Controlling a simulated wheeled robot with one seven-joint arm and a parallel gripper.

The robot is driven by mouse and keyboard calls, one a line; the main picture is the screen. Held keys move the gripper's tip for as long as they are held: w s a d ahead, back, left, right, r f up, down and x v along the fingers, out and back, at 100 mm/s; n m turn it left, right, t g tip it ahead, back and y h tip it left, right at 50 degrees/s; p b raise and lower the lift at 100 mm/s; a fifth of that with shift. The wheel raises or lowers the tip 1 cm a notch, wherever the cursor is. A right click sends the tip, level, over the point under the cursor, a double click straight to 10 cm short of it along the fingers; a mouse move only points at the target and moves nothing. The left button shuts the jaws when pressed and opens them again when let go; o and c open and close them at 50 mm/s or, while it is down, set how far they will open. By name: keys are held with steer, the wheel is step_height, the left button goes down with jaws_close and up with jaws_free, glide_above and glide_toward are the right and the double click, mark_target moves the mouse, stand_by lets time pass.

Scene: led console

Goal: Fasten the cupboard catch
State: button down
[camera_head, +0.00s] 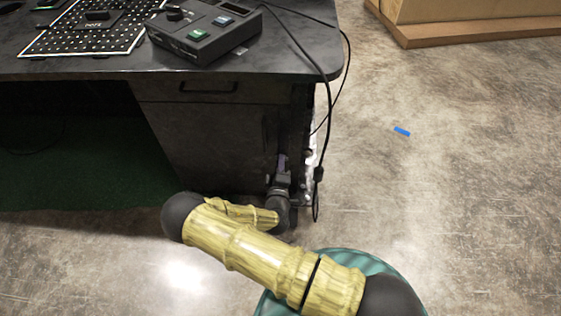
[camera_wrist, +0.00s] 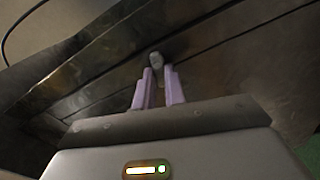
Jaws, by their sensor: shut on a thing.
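The cupboard (camera_head: 205,145) is a dark cabinet under the desk, below a drawer with a black handle (camera_head: 208,88). In the wrist view a small grey knob, the catch (camera_wrist: 155,58), stands on a dark panel beside long seams. My gripper (camera_wrist: 158,72) has two pale purple fingers, one on each side of the knob at their tips, and is shut on it. In the head view my gripper (camera_head: 282,162) is small and dark against the right part of the cabinet. There the catch cannot be made out.
The dark desk top (camera_head: 290,58) overhangs the cabinet. A control box (camera_head: 205,32) and a perforated board (camera_head: 85,40) lie on it. A black cable (camera_head: 328,110) hangs near my gripper. The floor at right is mostly clear, with a small blue strip (camera_head: 402,131).

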steer(key=shift+f+n, duration=0.2)
steer(key=shift+n, duration=1.3)
steer(key=c, duration=1.5)
jaws_free()
steer(key=shift+o, duration=0.2)
steer(key=shift+s, duration=0.1)
steer(key=s+p, duration=0.4)
steer(key=s, duration=1.3)
steer(key=shift+a+p, duration=0.3)
steer(key=shift+p, duration=0.1)
